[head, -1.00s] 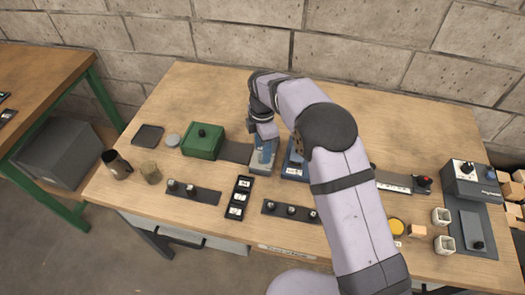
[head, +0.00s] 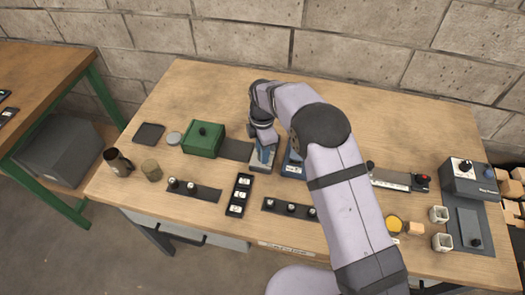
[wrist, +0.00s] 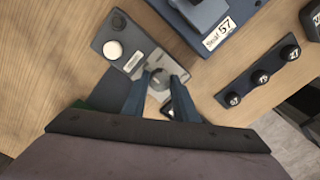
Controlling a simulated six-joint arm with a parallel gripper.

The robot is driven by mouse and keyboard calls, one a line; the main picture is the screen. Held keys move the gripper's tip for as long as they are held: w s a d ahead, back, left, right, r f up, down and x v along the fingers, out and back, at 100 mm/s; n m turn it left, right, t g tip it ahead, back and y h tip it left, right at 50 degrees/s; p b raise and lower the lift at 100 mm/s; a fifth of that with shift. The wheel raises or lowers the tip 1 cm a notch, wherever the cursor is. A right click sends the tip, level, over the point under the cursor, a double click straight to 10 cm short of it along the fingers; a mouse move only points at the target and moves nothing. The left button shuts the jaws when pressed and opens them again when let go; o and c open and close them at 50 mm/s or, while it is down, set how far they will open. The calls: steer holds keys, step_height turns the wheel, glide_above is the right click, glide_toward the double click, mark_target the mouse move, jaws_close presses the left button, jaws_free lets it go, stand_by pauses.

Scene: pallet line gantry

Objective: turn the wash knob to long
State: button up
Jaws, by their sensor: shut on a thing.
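My gripper (wrist: 160,90) has its two blue fingers around a dark round knob (wrist: 157,76) on a light dial plate, at one end of a small grey-blue panel (wrist: 138,46). The gripper is shut on this knob, taken to be the wash knob. The fingers hide part of the dial, and I cannot read its marks or the knob's setting. In the head view the panel (head: 254,167) lies mid-table, with my gripper (head: 264,156) pointing down over it. The panel also bears a white round button (wrist: 112,50) and a black knob (wrist: 118,21).
A blue device labelled Seal 57 (wrist: 218,33) stands close beside the panel. A strip of black knobs (wrist: 262,77) lies nearby. A green box (head: 203,140) is to the left, and a black three-slot holder (head: 240,195) is in front. The back of the table is mostly clear.

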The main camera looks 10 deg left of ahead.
steer(key=m+b, duration=0.1)
steer(key=m, duration=0.4)
steer(key=m+b, duration=0.1)
steer(key=m, duration=0.5)
steer(key=shift+m, duration=0.4)
steer(key=m, duration=0.6)
steer(key=shift+r, duration=0.1)
steer(key=m, duration=0.6)
steer(key=shift+b, duration=0.35)
steer(key=o, duration=1.1)
steer(key=shift+c, duration=0.2)
